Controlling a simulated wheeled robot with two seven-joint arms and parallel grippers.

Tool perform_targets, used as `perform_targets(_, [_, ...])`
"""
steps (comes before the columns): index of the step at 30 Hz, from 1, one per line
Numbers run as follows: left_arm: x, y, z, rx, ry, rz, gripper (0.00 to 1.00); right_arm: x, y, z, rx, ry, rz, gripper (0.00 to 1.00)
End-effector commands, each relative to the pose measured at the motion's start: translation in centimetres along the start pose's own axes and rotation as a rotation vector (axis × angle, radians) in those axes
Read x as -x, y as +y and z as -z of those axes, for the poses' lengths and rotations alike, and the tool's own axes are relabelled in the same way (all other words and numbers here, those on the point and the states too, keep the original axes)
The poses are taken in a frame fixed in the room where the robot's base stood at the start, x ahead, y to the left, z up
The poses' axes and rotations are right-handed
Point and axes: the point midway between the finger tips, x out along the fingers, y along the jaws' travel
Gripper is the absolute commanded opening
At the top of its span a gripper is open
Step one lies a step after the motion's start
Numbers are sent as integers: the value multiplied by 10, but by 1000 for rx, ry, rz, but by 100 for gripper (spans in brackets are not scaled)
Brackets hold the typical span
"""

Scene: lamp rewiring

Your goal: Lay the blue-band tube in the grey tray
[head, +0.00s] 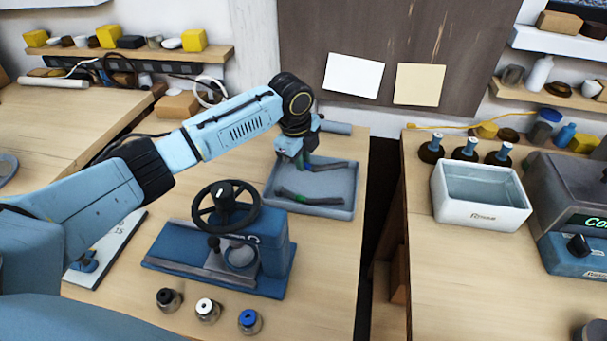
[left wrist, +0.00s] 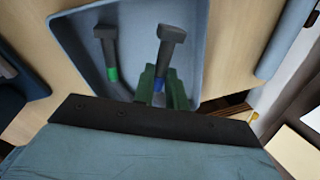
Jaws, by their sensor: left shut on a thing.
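The grey tray (head: 338,184) sits on the wooden bench in the middle of the head view, and its floor fills the top of the left wrist view (left wrist: 135,25). My left gripper (head: 304,164) is over the tray, shut on the blue-band tube (head: 335,166). In the left wrist view the fingers (left wrist: 161,88) close around this dark tube (left wrist: 168,45) at its blue band. I cannot tell whether the tube touches the tray floor. A green-band tube (head: 318,200) lies in the tray's near part, and left of the held tube in the left wrist view (left wrist: 107,47). My right gripper is not in view.
A blue device with a black handwheel (head: 226,204) stands in front of the tray. Several small capped pots, one blue-capped (head: 249,321), stand nearer. A dark gap (head: 383,185) separates this bench from the right one, which holds a white basin (head: 480,205).

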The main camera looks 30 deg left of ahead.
Motion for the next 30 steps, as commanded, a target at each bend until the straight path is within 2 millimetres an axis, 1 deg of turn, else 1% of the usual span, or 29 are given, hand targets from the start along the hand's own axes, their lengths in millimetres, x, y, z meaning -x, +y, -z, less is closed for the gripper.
perform_targets(4, [-26,6,0,0,0,-2,0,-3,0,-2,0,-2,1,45])
perform_targets(6, [-36,8,1,0,0,-2,0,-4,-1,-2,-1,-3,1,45])
perform_targets(8, [-41,9,0,1,-1,-1,0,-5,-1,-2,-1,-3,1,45])
perform_targets(10, [-44,9,0,1,-1,1,0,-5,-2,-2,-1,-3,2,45])
perform_targets(17, [-44,9,0,0,-1,1,0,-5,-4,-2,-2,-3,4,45])
perform_targets(21, [-48,10,0,0,0,1,0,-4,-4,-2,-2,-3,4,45])
perform_targets(22, [-47,10,0,0,0,0,18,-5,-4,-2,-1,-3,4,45])
perform_targets(23, [-47,10,0,0,0,0,22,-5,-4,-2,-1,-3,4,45])
perform_targets(24, [-47,10,0,0,0,0,23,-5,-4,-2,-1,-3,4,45])
perform_targets(30, [-47,10,0,0,-1,-2,23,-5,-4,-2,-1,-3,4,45])
